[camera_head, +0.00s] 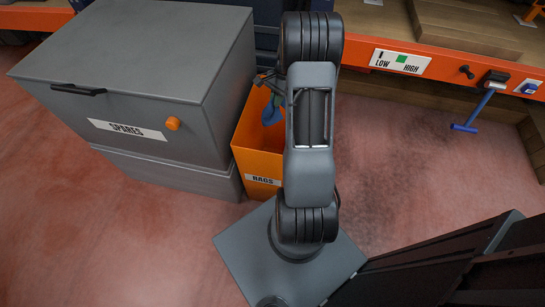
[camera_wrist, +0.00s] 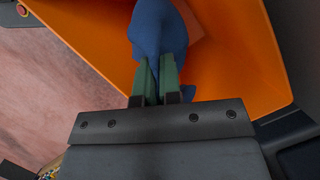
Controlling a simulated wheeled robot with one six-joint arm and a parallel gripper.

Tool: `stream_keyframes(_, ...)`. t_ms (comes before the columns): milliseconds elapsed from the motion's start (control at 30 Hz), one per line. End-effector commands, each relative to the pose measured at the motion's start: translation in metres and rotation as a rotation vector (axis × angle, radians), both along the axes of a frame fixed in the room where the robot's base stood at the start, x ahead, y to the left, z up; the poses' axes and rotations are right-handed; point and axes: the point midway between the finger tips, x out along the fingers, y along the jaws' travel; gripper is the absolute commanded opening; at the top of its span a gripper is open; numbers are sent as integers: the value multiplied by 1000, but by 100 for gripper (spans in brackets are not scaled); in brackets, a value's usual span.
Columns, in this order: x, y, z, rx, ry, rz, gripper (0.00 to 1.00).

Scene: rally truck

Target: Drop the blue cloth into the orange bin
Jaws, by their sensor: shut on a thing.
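The blue cloth (camera_wrist: 158,28) is pinched between the green fingertips of my gripper (camera_wrist: 158,78) in the wrist view. It hangs over the open orange bin (camera_wrist: 95,35), with the bin's inner walls around it. In the head view the cloth (camera_head: 271,112) shows at the mouth of the orange bin (camera_head: 258,163), which carries a RAGS label. My gripper (camera_head: 262,82) is partly hidden there behind my own arm. A small reddish patch shows inside the bin beside the cloth in the wrist view. I cannot tell whether the cloth touches the bin.
A grey SPARES box (camera_head: 140,75) with an orange knob (camera_head: 172,123) stands directly left of the bin. An orange-edged bench (camera_head: 440,68) with a LOW/HIGH sign (camera_head: 401,63) and a blue-handled tool (camera_head: 478,112) is at right. The reddish floor (camera_head: 400,150) between is clear.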

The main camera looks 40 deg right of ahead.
Motion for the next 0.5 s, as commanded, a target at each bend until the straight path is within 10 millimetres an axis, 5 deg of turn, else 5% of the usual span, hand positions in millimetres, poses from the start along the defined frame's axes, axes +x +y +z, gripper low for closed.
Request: stream_keyframes(500, 0, 0, -50, 0, 1, 0, 0)
